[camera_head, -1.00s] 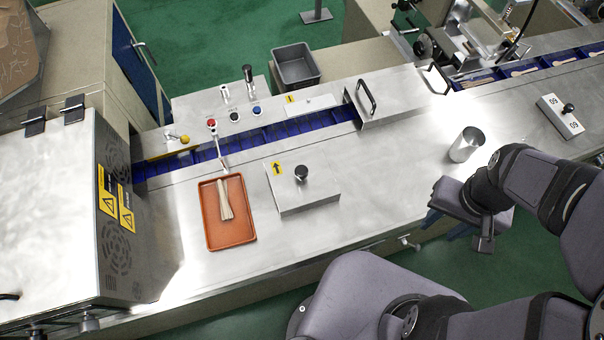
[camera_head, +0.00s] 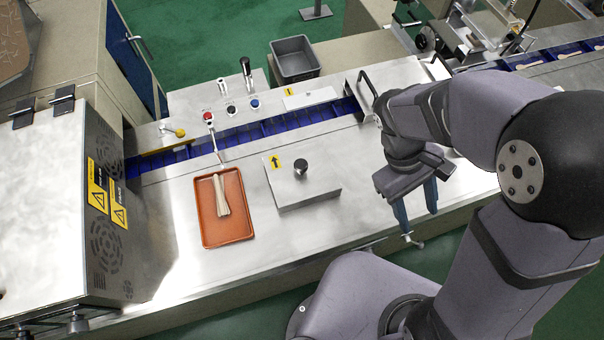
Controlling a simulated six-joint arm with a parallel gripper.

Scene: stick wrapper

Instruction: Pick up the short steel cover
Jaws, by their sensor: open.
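A short steel cover (camera_head: 310,190) with a black knob (camera_head: 301,167) on top and a yellow arrow label lies flat on the steel worktop, right of the orange tray. My gripper (camera_head: 419,222) is to the right of this cover, apart from it, near the worktop's front edge. Its two blue-grey fingers point down and stand apart, with nothing between them. My arm comes in from the right and hides the worktop behind it.
An orange tray (camera_head: 237,232) with wooden sticks (camera_head: 220,195) lies left of the cover. Behind runs a blue conveyor (camera_head: 265,137), with a handled steel cover (camera_head: 398,75) over part of it. A warning-labelled cabinet (camera_head: 50,230) stands at left. Worktop between cover and gripper is clear.

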